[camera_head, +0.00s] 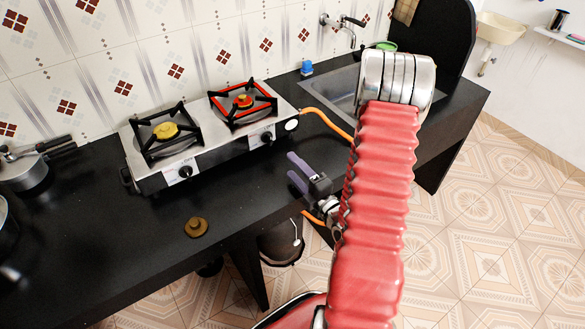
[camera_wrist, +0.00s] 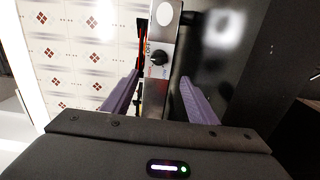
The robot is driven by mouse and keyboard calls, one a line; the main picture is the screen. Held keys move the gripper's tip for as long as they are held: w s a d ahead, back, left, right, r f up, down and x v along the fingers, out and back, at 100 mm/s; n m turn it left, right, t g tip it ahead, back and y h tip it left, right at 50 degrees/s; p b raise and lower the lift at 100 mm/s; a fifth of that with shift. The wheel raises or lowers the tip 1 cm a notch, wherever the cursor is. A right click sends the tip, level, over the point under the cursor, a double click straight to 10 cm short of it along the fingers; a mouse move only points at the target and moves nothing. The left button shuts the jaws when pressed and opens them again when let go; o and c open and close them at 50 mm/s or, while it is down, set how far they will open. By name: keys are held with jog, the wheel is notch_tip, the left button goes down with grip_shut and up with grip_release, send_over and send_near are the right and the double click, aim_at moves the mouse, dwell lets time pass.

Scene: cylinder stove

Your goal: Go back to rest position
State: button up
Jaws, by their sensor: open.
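My gripper (camera_head: 299,173) is open and empty in the head view, with its purple fingers pointing left over the counter's front edge. In the wrist view the two purple fingers of my gripper (camera_wrist: 160,98) stand apart with nothing between them held. The steel two-burner stove (camera_head: 205,150) stands on the counter to the left of my gripper, apart from it. Part of the stove (camera_wrist: 165,30) with a black knob also shows in the wrist view beyond the fingers. My red arm covers part of the sink and counter in the head view.
A brass burner piece (camera_head: 196,227) lies on the black counter (camera_head: 110,240). A pan (camera_head: 25,172) sits at the far left. An orange hose (camera_head: 325,122) runs from the stove. A sink (camera_head: 335,88) is at the back. Tiled floor (camera_head: 480,230) is clear on the right.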

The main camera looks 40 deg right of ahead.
dwell(0.5)
jog(key=w+a+r+n+g+y, duration=0.1)
jog(key=a+r+n+g+y, duration=0.1)
jog(key=a+r+n+y, duration=0.45)
jog(key=a+r+n+g+y, duration=0.1)
jog(key=a+r+n+y, duration=0.25)
jog(key=a+n, duration=0.5)
jog(key=s+a+r+n+g+y, duration=0.2)
jog(key=s+a+n+g, duration=0.3)
jog(key=a+n, duration=0.25)
jog(key=s+a+r+n+g+y, duration=0.1)
jog(key=s+a+n+g, duration=0.35)
jog(key=a+n, duration=0.3)
jog(key=s+n+g+h, duration=0.4)
jog(key=s+n+h, duration=0.2)
jog(key=s+n, duration=0.5)
jog(key=w+d+r+n+t+h, duration=0.1)
jog(key=d+r+n+t+h, duration=0.3)
jog(key=n, duration=0.9)
jog(key=d+r+h, duration=0.2)
jog(key=d+r, duration=0.1)
jog(key=r, duration=0.1)
jog(key=shift+w, duration=0.35)
